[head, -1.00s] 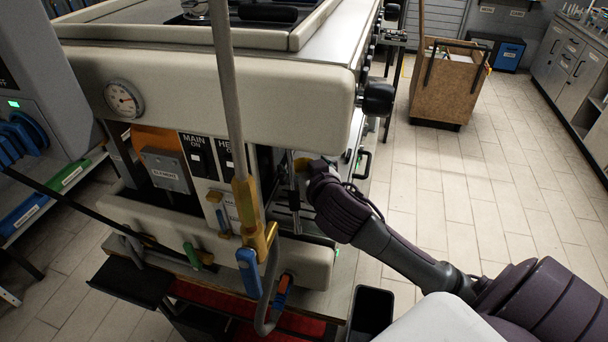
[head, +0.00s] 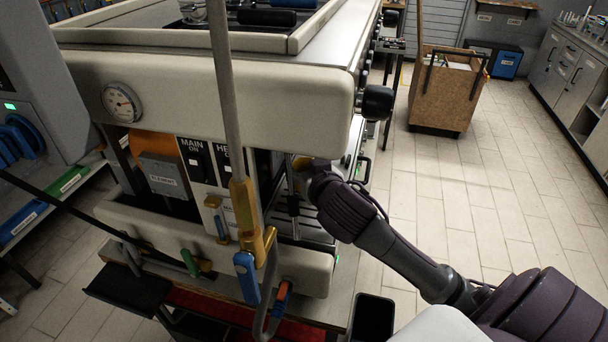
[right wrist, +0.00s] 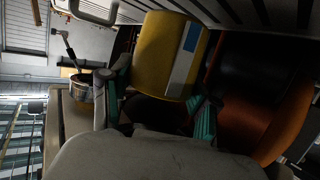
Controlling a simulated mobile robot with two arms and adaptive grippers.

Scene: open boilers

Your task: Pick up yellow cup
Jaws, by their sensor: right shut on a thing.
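The yellow cup (right wrist: 168,58) shows in the right wrist view, between the two teal-padded fingers of my right gripper (right wrist: 160,100). It has a blue and pale patch on its side. My right gripper is shut on it. In the head view, my right gripper (head: 306,172) reaches into the open bay at the right end of the boiler machine. Only a small yellow part of the cup (head: 302,163) shows there, and the machine and gripper hide the rest. My left gripper is not in view.
The cream machine body (head: 210,92) overhangs the bay. A vertical steel pipe with a yellow and blue valve (head: 245,210) stands in front of it. A black bin (head: 372,318) is below. A wooden crate (head: 445,95) stands on open tiled floor behind.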

